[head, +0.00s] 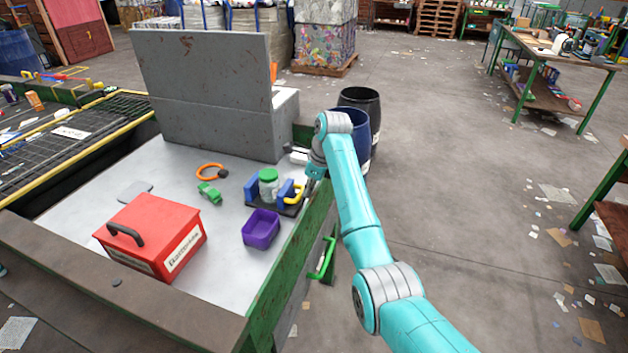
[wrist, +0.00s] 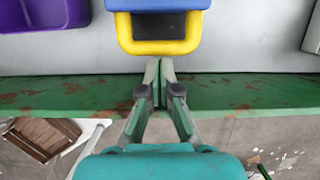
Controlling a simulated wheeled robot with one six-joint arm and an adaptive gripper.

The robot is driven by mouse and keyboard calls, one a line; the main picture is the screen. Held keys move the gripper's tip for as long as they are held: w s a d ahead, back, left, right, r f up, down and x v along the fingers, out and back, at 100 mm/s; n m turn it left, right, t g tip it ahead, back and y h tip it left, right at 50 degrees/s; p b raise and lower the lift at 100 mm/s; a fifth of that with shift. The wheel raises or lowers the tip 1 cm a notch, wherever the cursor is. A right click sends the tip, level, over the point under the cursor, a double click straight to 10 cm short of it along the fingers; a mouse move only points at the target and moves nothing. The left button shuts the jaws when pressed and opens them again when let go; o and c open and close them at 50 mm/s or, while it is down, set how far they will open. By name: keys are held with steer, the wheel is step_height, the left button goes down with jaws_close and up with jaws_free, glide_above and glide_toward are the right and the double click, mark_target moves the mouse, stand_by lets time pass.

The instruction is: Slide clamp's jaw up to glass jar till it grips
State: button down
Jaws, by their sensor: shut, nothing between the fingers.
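A clamp with blue jaws stands on a dark base near the table's right edge in the head view. Its fixed-looking left jaw (head: 251,190) and its right jaw (head: 285,191) stand on either side of a glass jar (head: 268,187) with a green lid. Any gap between jaw and jar is too small to tell. A yellow handle (head: 297,193) sticks out from the right jaw; the wrist view shows this handle (wrist: 158,47) and the blue jaw (wrist: 158,5). My gripper (wrist: 159,66) is shut and empty, its fingertips just short of the handle. The jar is outside the wrist view.
A purple bin (head: 261,229) stands in front of the clamp. A red box (head: 152,236), a green toy (head: 209,193) and an orange ring (head: 210,171) lie farther left. A tall grey panel (head: 208,95) rises behind. The green table edge (wrist: 240,92) passes under my fingers.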

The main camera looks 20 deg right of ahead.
steer(key=shift+a+f, duration=0.1)
stand_by(0.3)
steer(key=shift+w+a, duration=0.8)
steer(key=shift+a, duration=0.2)
